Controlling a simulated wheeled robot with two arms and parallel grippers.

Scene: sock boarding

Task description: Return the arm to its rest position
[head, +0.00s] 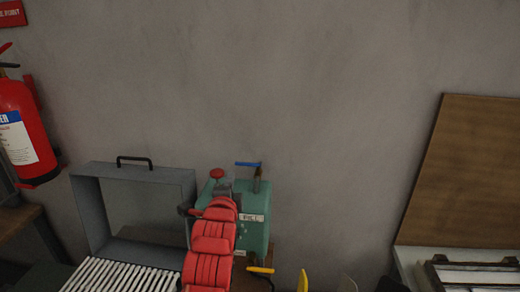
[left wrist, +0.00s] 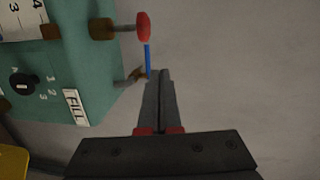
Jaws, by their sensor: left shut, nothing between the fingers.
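My left arm, with red covers, rises from the bottom of the head view in front of a teal machine (head: 254,200). My left gripper (head: 222,186) is small and dark there, partly hidden by the arm. In the left wrist view the left gripper (left wrist: 160,75) is shut, its fingers together and empty. It points past the teal machine (left wrist: 98,55), whose FILL label (left wrist: 76,107), red knob (left wrist: 143,27) and blue lever (left wrist: 147,57) lie to the left of or close to the fingertips in the picture. I cannot tell how far apart they are. My right gripper is not in view.
A grey open frame with a black handle (head: 134,160) and white slats (head: 120,277) stand left of the machine. A red fire extinguisher (head: 24,130) hangs at the far left. A brown board (head: 465,180) leans at the right. The wall between is bare.

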